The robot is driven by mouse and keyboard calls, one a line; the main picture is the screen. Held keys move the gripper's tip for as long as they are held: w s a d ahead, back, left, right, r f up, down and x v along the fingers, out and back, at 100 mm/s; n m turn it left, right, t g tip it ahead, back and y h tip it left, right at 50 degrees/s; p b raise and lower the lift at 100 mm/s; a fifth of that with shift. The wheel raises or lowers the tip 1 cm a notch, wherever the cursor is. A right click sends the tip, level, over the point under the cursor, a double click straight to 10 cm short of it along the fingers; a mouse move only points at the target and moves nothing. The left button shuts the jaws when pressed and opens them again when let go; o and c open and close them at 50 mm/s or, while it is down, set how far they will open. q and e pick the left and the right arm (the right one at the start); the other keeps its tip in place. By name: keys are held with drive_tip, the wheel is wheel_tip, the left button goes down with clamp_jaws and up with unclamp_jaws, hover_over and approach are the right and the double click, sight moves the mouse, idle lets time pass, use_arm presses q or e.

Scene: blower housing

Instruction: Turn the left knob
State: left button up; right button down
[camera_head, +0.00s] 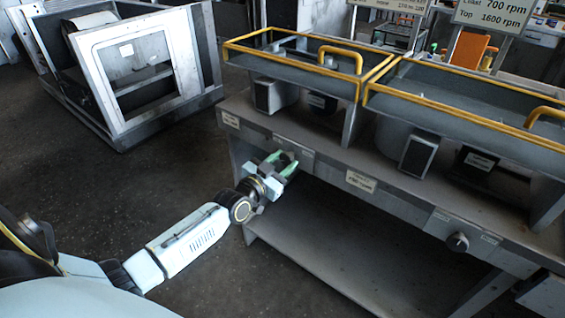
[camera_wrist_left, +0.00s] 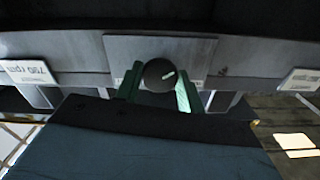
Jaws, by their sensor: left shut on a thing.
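The left knob shows in the left wrist view as a dark round knob (camera_wrist_left: 159,76) with a white mark, on a grey plate of the bench front. My left gripper (camera_head: 284,164) is at the front panel on the left of the bench, and its green fingers hide most of the knob in the head view. In the left wrist view my left gripper (camera_wrist_left: 157,92) has one finger on each side of the knob, shut on it. The white mark points up and to the right in that view. My right gripper is not in view.
A second knob (camera_head: 458,242) sits on the panel farther right. Yellow-railed trays (camera_head: 300,62) stand on the bench (camera_head: 390,190), with a lower shelf (camera_head: 335,245) beneath. A grey metal frame housing (camera_head: 115,75) stands at the back left. The floor between is clear.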

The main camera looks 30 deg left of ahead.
use_arm(q)
drive_tip(key=shift+n, duration=0.4)
drive_tip(key=shift+n+p, duration=0.45)
drive_tip(key=shift+n, duration=0.15)
drive_tip(key=o, duration=1)
drive_tip(key=shift+c, duration=0.2)
drive_tip(key=shift+s, duration=0.1)
